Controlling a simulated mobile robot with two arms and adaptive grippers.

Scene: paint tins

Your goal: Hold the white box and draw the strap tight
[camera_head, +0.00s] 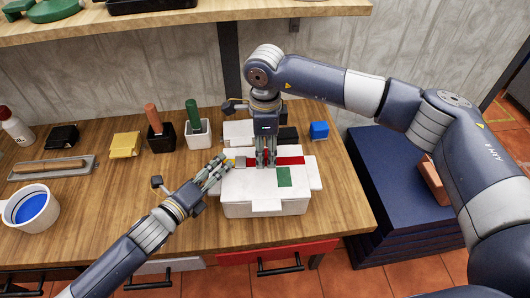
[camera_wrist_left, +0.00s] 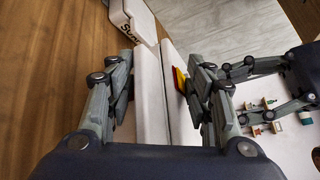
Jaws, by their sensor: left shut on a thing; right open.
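The white box (camera_head: 262,206) stands on the wooden bench, with flaps out at its sides. A red strap (camera_head: 291,160) lies across its top, with a yellowish piece (camera_head: 240,162) at its left end. My left gripper (camera_head: 222,168) is shut on the box's left side; in the left wrist view its fingers (camera_wrist_left: 165,95) sit either side of a white edge (camera_wrist_left: 151,100). My right gripper (camera_head: 266,163) points down over the strap, open, its fingers hiding part of it. Whether they touch the strap I cannot tell. A green patch (camera_head: 284,177) is on the lid.
Behind the box are a white block (camera_head: 238,131), a black block (camera_head: 288,136) and a blue cube (camera_head: 319,130). Brush holders, a yellow block (camera_head: 126,144), a tray (camera_head: 50,167) and a pot of blue paint (camera_head: 31,208) stand left.

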